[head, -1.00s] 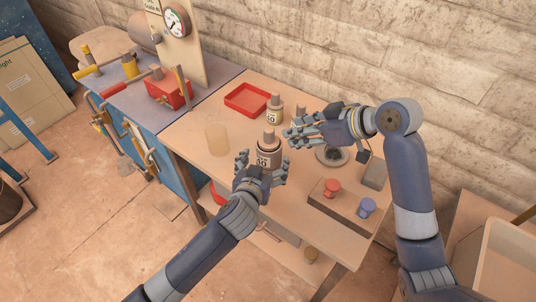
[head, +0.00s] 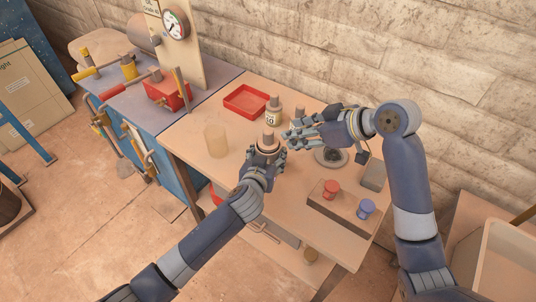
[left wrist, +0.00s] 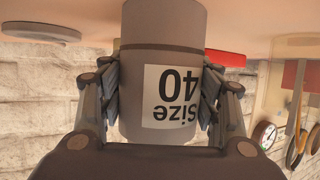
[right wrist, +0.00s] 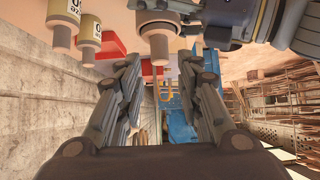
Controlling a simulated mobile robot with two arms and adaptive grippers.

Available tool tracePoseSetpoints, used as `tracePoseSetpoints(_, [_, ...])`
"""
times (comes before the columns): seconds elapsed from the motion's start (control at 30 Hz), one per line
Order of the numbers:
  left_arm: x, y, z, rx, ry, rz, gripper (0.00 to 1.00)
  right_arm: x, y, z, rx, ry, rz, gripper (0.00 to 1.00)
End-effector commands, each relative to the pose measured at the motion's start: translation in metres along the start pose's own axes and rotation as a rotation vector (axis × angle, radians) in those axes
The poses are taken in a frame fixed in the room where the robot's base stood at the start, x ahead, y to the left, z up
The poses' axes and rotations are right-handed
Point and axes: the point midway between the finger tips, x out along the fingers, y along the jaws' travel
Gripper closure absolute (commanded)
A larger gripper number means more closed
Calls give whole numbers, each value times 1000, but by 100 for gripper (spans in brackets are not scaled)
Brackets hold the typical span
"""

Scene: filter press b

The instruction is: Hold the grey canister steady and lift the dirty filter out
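The grey canister (head: 267,147) stands upright on the workbench, with a brownish-grey knob-like top, likely the filter's (head: 268,136), sticking up from it. My left gripper (head: 266,157) has its fingers on both sides of the canister. In the left wrist view the fingers press against the canister (left wrist: 160,75), beside its "Size 40" label. My right gripper (head: 288,135) is open and empty, just right of the canister's top. In the right wrist view the top (right wrist: 160,48) shows beyond the gap between the open fingers. The filter's lower part is hidden inside the canister.
A pale translucent cylinder (head: 216,139) is on the left. A round grey dish (head: 331,159) and a block with red (head: 331,188) and blue (head: 366,208) knobs are on the right.

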Motion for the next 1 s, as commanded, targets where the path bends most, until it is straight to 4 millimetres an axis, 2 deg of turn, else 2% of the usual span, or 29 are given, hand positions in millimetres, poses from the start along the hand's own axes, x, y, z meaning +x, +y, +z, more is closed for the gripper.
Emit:
tracePoseSetpoints(0.03, [0, 0, 0, 0, -1, 0, 70, 0, 0, 0, 0, 0, 0, 67])
tracePoseSetpoints(0.07, [0, 0, 0, 0, -1, 0, 77, 0, 0, 0, 0, 0, 0, 67])
tracePoseSetpoints(0.1, [0, 0, 0, 0, -1, 0, 77, 0, 0, 0, 0, 0, 0, 67])
tracePoseSetpoints(0.2, [0, 0, 1, 0, -1, 0, 77, 1, -1, -1, -8, -1, -3, 52])
tracePoseSetpoints(0.37, [0, 0, 1, 0, -2, 0, 77, 9, -9, -16, -139, -17, -41, 52])
tracePoseSetpoints(0.47, [0, 0, 1, 0, -2, 0, 77, 20, -21, -33, -322, -40, -94, 52])
tracePoseSetpoints(0.7, [0, 0, 1, 0, -2, 0, 77, 45, -52, -68, -898, -126, -257, 52])
tracePoseSetpoints(0.87, [0, 0, 1, 0, -2, -1, 77, 53, -61, -80, -1271, -198, -373, 52])
tracePoseSetpoints(1.0, [0, 0, 1, 0, -3, -1, 77, 54, -60, -87, -1577, -271, -485, 52])
